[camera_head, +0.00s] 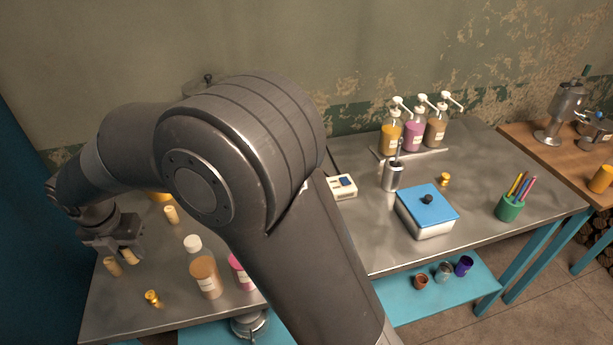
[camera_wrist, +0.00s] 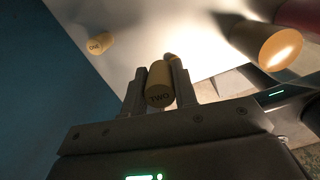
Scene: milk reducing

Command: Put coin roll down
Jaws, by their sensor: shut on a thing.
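My gripper (camera_head: 120,252) is at the left end of the metal table, fingers pointing down. In the wrist view my gripper (camera_wrist: 158,90) is shut on a tan coin roll (camera_wrist: 158,85) marked "TWO", held upright between the two fingers. The held coin roll also seems to show at the fingertips in the head view (camera_head: 129,257). Another coin roll (camera_head: 112,266) is just left of it. A further coin roll (camera_head: 170,214) stands farther back. The wrist view shows a separate labelled roll (camera_wrist: 100,43) at upper left. Whether the held roll touches the table I cannot tell.
A white-capped bottle of tan liquid (camera_head: 205,272) and a pink bottle (camera_head: 241,272) stand right of the gripper. A small brass piece (camera_head: 152,298) lies near the front edge of the metal table (camera_head: 112,310). A dark blue wall (camera_head: 35,250) borders the left side.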

